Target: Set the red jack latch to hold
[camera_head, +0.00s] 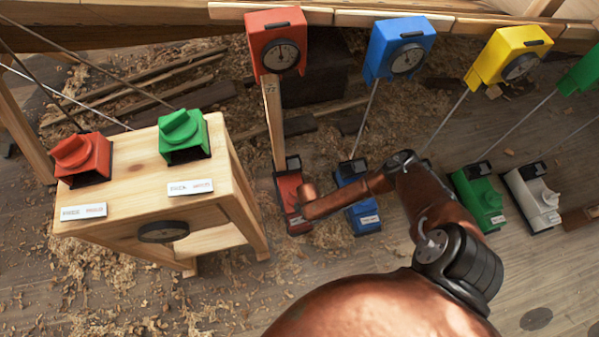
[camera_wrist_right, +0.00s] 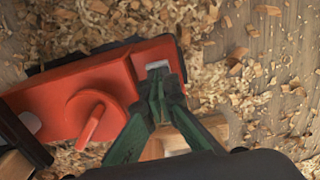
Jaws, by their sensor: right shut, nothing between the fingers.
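The red jack has a red base (camera_head: 286,190) on the floor, under a wooden post (camera_head: 274,120) that rises to a red dial box (camera_head: 270,42). In the right wrist view the red base (camera_wrist_right: 60,95) fills the left and middle. A raised red latch knob (camera_wrist_right: 93,115) stands on it, with its handle slanting to lower left. My right gripper (camera_wrist_right: 158,72) has green fingers, shut and empty, over the end of the base beside a small pale plate, to the right of the knob. Contact is unclear. In the head view my copper arm hides that gripper. My left gripper is not in view.
A wooden stand (camera_head: 140,190) at left bears red (camera_head: 82,158) and green (camera_head: 183,135) knob boxes with labels. Blue (camera_head: 360,205), green (camera_head: 478,198) and white (camera_head: 532,195) bases stand right of the red one. Shavings cover the floor.

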